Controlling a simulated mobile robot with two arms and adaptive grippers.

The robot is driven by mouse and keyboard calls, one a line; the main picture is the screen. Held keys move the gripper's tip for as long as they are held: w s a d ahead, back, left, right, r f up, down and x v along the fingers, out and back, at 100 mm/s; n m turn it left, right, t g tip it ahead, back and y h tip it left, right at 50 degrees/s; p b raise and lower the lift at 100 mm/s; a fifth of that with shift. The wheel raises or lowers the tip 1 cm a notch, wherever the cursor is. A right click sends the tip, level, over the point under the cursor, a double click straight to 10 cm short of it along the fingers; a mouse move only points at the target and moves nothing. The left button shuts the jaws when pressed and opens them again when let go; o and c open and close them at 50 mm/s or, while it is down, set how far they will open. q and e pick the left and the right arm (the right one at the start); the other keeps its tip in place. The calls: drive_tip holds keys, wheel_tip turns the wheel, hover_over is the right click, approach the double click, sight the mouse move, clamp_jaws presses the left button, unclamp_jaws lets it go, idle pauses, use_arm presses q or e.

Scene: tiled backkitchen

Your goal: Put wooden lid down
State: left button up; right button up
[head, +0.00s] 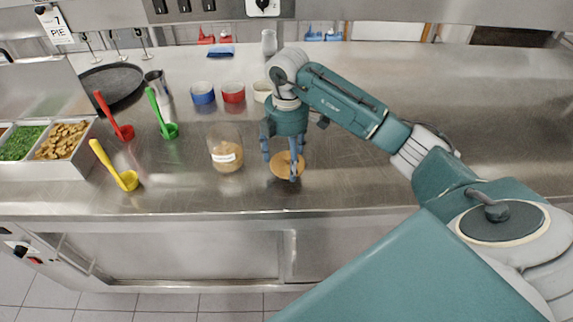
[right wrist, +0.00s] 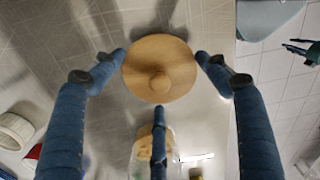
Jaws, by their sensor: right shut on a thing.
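The round wooden lid (head: 284,166) is at the fingertips of my right gripper (head: 287,166), low over the steel counter just right of the glass jar. I cannot tell whether the lid touches the counter. In the right wrist view the lid (right wrist: 160,68) shows its round knob, and the right gripper's fingers (right wrist: 163,75) close around its rim from several sides. My left gripper is outside the head view; a small dark teal gripper part (right wrist: 300,50) shows at the right wrist view's edge.
Red (head: 115,118), green (head: 162,115) and yellow (head: 116,167) ladles lie left of the jar. Blue (head: 203,93) and red (head: 233,93) bowls stand behind it. Food bins (head: 62,172) and a dark pan (head: 112,84) are at the left. The counter's right side (head: 480,120) is clear.

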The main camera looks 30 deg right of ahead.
sight(286, 165)
wheel_tip(286, 165, down, 3)
drive_tip(key=shift+f+p, duration=0.2)
drive_tip(key=shift+p, duration=0.1)
use_arm(q)
drive_tip(key=shift+w+r, duration=0.25)
drive_tip(key=shift+r, duration=0.2)
drive_tip(key=shift+f, duration=0.1)
use_arm(e)
drive_tip(key=shift+f, duration=0.2)
drive_tip(key=o, duration=1.1)
drive_tip(key=shift+c, duration=0.2)
use_arm(q)
drive_tip(key=shift+w+d, duration=0.1)
